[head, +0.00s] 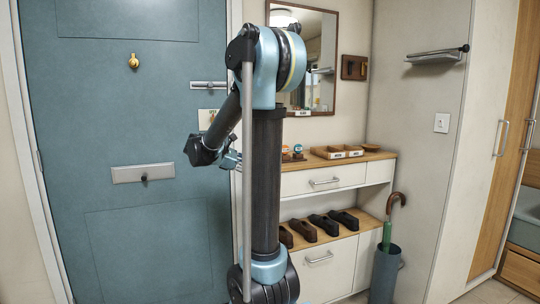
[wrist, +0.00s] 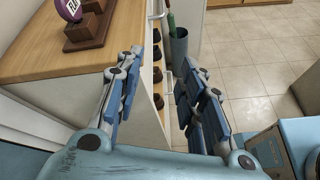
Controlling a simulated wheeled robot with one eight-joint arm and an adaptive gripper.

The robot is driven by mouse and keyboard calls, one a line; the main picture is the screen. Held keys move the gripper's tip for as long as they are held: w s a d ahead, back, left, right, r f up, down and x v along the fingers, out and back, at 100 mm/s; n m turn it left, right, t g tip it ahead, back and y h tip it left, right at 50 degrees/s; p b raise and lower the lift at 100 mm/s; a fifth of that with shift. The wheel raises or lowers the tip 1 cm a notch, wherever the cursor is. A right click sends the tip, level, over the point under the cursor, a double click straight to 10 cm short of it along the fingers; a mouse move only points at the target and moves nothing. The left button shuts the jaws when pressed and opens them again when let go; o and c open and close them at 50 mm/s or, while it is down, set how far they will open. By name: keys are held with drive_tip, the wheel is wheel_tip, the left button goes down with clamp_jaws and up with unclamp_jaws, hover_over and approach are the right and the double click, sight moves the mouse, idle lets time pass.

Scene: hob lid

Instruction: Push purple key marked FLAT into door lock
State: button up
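A purple disc-shaped tag or key head (wrist: 70,9) with a white label stands in a dark wooden holder (wrist: 92,27) on the light wood top, at the upper left of the wrist view. Its lettering is only partly visible, and the view's top edge cuts it off. My gripper (wrist: 163,68) is open and empty, its two fingers apart beside the cabinet edge; in the head view my gripper (head: 230,159) is in front of the door's right edge. The blue door (head: 100,110) has a silver fitting (head: 208,85) and a wide plate with a dark knob (head: 143,173); I cannot tell which is the lock.
The cabinet top (head: 378,155) holds trays (head: 337,152) and small items. Dark shoes (head: 323,224) line the lower shelf. An umbrella stand (head: 384,272) stands at the cabinet's right. Tiled floor (wrist: 255,65) is open beyond the stand in the wrist view.

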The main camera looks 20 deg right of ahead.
drive_tip(key=w+a+r+n+h, duration=0.2)
drive_tip(key=w+a+h, duration=0.1)
drive_tip(key=w, duration=0.3)
drive_tip(key=w+a+r+n+h, duration=0.2)
drive_tip(key=w, duration=0.4)
drive_tip(key=d, duration=1.7)
drive_tip(key=shift+w, duration=0.25)
drive_tip(key=shift+c, duration=0.6)
clamp_jaws()
